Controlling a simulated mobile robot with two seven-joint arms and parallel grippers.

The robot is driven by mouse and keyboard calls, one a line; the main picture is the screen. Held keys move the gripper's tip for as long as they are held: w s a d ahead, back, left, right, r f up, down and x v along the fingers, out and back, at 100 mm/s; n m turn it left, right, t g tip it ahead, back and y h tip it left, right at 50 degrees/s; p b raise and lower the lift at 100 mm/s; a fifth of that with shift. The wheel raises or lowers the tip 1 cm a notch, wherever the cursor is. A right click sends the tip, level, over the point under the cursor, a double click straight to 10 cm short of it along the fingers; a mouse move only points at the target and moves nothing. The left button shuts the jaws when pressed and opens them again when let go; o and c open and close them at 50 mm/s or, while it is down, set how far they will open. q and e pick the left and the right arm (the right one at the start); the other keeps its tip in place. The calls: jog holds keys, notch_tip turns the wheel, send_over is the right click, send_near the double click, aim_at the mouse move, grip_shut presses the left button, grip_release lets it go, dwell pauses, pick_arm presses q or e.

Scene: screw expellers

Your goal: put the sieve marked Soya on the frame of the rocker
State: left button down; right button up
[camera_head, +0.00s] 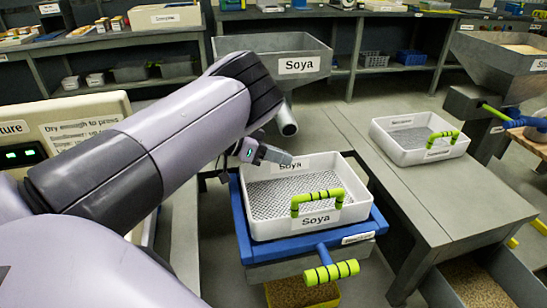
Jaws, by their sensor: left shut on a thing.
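The white sieve marked Soya (270,202) has a mesh floor, a green-banded handle and Soya labels on its front and back walls. It is over the blue frame of the rocker (246,246), whose blue edge shows along the left and front. I cannot tell whether the sieve rests fully on the frame or is held slightly above it. My left gripper (276,155) is at the sieve's back wall, shut on its rim. The fingertips are small and partly hidden. The right gripper is not in view.
A second white sieve (398,146) with a green handle stands on the grey table (437,190) at right. A Soya hopper (273,67) with a spout is behind the rocker. The rocker's green-banded handle (331,273) sticks out in front, near a yellow bin of grain (300,293).

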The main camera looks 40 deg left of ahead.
pick_arm(q)
jog(key=shift+d, duration=0.1)
jog(key=shift+f, duration=0.1)
jog(key=c, duration=1.2)
grip_release()
jog(key=v, duration=0.7)
jog(key=shift+s, duration=0.1)
